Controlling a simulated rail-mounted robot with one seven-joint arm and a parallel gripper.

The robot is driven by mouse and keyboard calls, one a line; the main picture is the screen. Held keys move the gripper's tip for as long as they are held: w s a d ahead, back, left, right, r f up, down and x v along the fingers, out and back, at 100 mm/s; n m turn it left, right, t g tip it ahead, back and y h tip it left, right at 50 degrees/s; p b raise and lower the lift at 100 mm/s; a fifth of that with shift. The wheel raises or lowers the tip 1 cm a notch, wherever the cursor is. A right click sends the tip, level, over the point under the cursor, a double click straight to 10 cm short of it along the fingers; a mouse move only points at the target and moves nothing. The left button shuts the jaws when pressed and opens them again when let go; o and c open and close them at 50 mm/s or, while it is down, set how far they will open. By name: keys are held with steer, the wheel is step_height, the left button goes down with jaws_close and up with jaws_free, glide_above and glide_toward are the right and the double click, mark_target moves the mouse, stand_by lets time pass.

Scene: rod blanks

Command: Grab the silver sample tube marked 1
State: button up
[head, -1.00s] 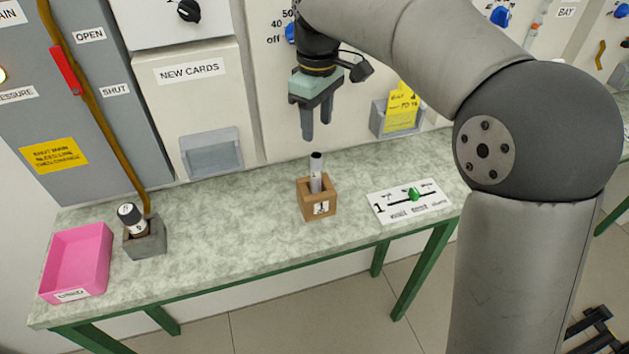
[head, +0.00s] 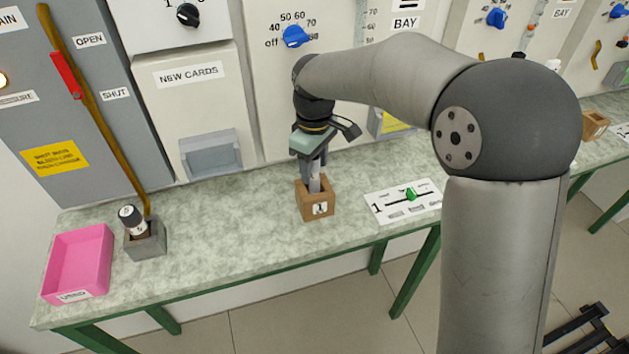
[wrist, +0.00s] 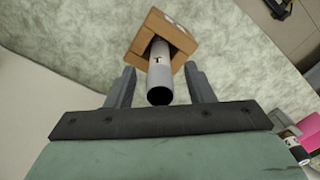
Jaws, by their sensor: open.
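The silver sample tube (head: 315,183) stands in a wooden block (head: 317,205) marked 1 on the bench. In the wrist view the tube (wrist: 160,75) rises from the wooden block (wrist: 165,36) with its dark end towards me and a small dark mark on its side. My gripper (head: 313,172) is at the tube's upper part. In the wrist view my gripper (wrist: 160,84) is open, with one finger on each side of the tube and a gap on both sides. The fingers partly hide the tube in the head view.
A white card with a green slider (head: 403,201) lies right of the wooden block. Bench between the blocks is clear.

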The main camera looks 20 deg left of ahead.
steer(key=shift+c, duration=0.3)
jaws_close()
